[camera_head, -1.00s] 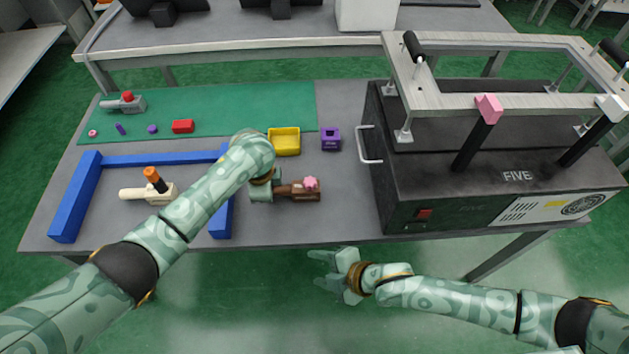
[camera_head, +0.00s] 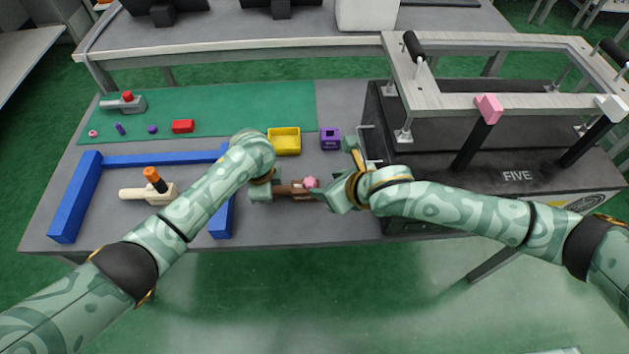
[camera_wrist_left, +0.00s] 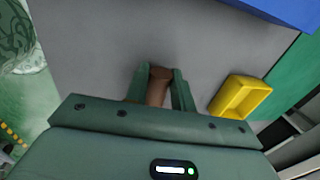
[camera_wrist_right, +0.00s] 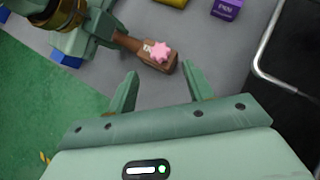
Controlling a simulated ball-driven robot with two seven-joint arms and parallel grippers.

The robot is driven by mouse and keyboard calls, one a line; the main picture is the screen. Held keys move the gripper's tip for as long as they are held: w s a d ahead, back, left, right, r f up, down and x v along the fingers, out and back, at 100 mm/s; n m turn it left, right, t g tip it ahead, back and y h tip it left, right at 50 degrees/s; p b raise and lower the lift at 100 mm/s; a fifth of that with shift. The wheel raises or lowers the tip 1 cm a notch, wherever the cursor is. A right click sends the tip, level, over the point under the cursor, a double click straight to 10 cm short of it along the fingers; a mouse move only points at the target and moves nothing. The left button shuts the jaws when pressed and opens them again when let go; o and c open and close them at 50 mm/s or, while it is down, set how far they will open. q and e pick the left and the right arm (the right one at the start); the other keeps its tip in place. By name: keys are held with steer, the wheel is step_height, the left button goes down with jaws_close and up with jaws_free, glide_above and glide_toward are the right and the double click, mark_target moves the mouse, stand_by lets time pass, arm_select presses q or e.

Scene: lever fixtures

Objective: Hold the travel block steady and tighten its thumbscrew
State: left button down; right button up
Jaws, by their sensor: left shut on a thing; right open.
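The travel block is a brown wooden piece (camera_head: 290,191) with a handle, lying on the grey table. A pink star-shaped thumbscrew (camera_head: 311,183) sits on its right end. My left gripper (camera_head: 268,190) is shut on the brown handle, which shows between its fingers in the left wrist view (camera_wrist_left: 158,86). My right gripper (camera_head: 335,172) is open and empty at the block's right end. In the right wrist view the thumbscrew (camera_wrist_right: 160,51) and block end (camera_wrist_right: 168,67) lie beyond the open fingers, apart from them.
A yellow tray (camera_head: 284,153) and a purple block (camera_head: 330,138) stand behind the travel block. A black machine (camera_head: 440,175) with a metal handle stands close on the right. A blue frame (camera_head: 84,200) holds a cream block with an orange knob (camera_head: 155,180) at left.

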mark_target(311, 182)
steer(key=x, duration=0.7)
steer(key=c, duration=1)
